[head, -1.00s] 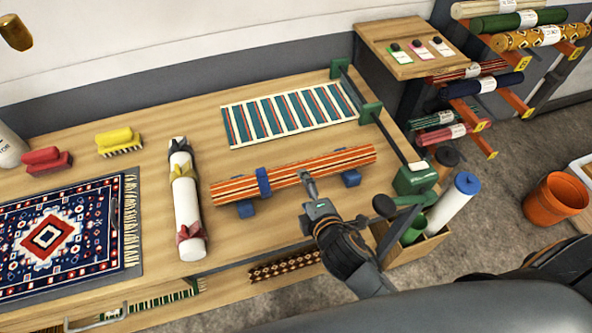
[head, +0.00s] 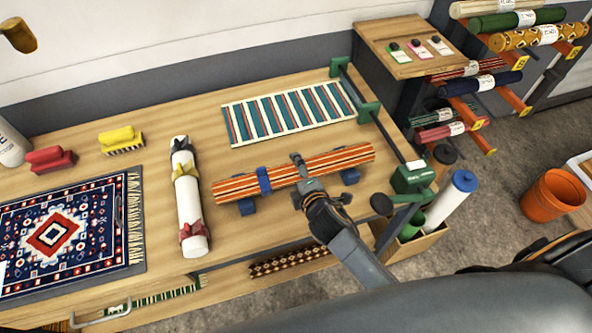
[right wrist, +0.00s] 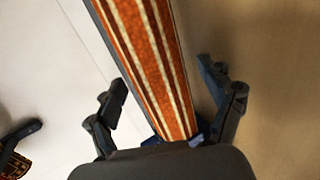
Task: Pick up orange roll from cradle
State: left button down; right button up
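The orange striped roll (head: 238,188) lies on a cradle with blue supports (head: 350,177) on the wooden table. A blue band (head: 264,180) wraps its left half. My right gripper (head: 301,170) is over the roll, right of the band. In the right wrist view, the roll (right wrist: 150,65) runs between the open fingers (right wrist: 163,78), with a visible gap on each side. A bit of blue shows low by the palm.
A white roll with ribbons (head: 188,205) lies left of the orange roll. A striped teal rug (head: 290,112) lies behind it. A green clamp-like fixture (head: 412,178) stands at the right table edge. A patterned rug (head: 60,235) covers the left.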

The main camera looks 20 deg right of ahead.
jog(key=c, duration=1.4)
grip_shut()
